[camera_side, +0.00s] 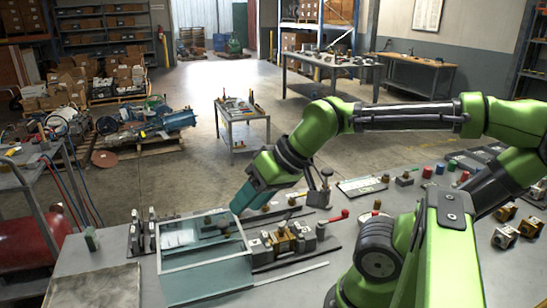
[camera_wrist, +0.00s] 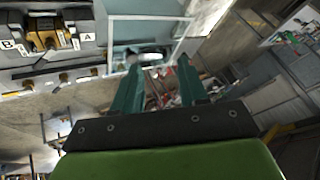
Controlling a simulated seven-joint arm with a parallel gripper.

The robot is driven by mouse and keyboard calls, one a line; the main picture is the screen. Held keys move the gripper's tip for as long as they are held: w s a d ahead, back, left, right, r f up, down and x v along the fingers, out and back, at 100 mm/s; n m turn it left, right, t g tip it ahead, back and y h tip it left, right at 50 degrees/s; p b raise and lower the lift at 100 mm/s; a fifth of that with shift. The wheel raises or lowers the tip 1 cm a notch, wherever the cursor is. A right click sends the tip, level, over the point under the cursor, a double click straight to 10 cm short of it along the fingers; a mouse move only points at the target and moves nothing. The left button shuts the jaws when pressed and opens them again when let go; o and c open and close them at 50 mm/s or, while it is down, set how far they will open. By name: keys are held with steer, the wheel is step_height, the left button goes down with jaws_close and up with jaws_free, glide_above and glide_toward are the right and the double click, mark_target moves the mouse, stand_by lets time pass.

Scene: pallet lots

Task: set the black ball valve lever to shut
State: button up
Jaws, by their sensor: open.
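A small valve-like fitting (camera_side: 212,222) shows through the clear panel of a white-framed case (camera_side: 163,262). It is blurred, and I cannot surely make out a black lever or its angle. In the wrist view a grey fitting (camera_wrist: 150,58) lies beyond my fingertips, inside the white frame (camera_wrist: 150,17). My gripper (camera_side: 236,208) has teal fingers and points down at the case's upper right edge. In the wrist view its two fingers (camera_wrist: 158,68) stand apart with nothing held between them. I cannot tell whether they touch the case.
A brass valve (camera_side: 284,240) with A and B labels stands right of the case; it also shows in the wrist view (camera_wrist: 45,38). A red-handled fitting (camera_side: 337,216) lies further right. Dark upright parts (camera_side: 141,232) stand left of the case. A flat plate (camera_side: 95,288) lies front left.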

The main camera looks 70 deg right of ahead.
steer(key=shift+c, duration=0.2)
steer(key=m+g+h, duration=0.2)
steer(key=m+g, duration=0.5)
steer(key=m, duration=0.7)
glide_above(287, 216)
step_height(287, 216, down, 16)
steer(key=shift+d+r, duration=0.1)
jaws_close()
